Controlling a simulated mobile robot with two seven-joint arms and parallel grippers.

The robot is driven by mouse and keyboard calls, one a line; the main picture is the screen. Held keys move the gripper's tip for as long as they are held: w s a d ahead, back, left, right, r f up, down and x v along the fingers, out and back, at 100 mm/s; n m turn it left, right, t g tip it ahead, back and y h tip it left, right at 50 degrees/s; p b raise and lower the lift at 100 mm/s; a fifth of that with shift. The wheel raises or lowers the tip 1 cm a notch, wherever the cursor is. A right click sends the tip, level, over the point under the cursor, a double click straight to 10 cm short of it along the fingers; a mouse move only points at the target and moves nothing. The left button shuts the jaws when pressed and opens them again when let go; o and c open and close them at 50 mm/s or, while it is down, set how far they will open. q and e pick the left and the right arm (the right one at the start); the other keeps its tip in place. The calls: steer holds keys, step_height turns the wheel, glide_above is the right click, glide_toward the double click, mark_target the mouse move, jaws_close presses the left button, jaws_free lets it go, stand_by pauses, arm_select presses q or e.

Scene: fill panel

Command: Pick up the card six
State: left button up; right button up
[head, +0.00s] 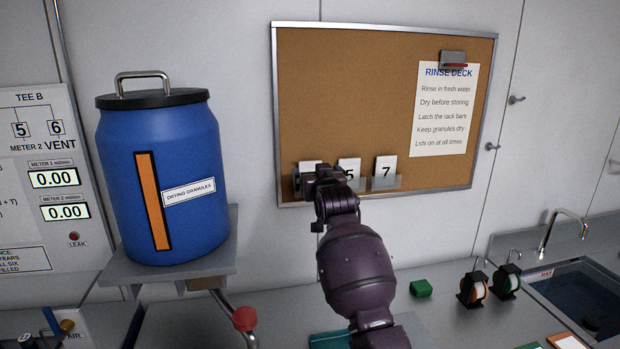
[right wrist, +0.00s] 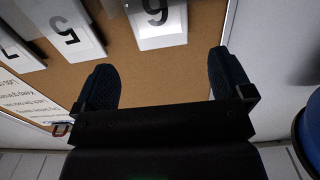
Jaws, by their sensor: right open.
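The card six (right wrist: 160,22) shows upside down at the top of the right wrist view, cut off by the frame edge. It is a white card with a black digit, standing in a clear holder on the cork board. In the head view only its top edge (head: 310,165) shows; my right gripper hides the rest. My right gripper (right wrist: 163,64) is open and empty, its two dark fingers apart, with bare cork between them. The card lies beyond the fingertips, between their lines. In the head view my right gripper (head: 318,180) is in front of the card. My left gripper is not in view.
Card five (head: 350,168) and card seven (head: 385,168) stand to the right along the cork board's (head: 350,90) lower edge. A blue drum (head: 200,140) stands on a shelf at left. A counter with a green block (head: 421,288), tape reels and a sink (head: 590,295) lies below.

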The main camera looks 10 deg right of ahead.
mark_target(311, 163)
steer(key=shift+w+a+r, duration=0.1)
steer(key=shift+w+r, duration=0.15)
steer(key=shift+w, duration=0.85)
steer(key=shift+w+r, duration=0.2)
steer(key=shift+w, duration=0.9)
steer(key=shift+w+b, duration=0.5)
steer(key=shift+w, duration=0.4)
steer(key=shift+c, duration=0.2)
steer(key=c, duration=1)
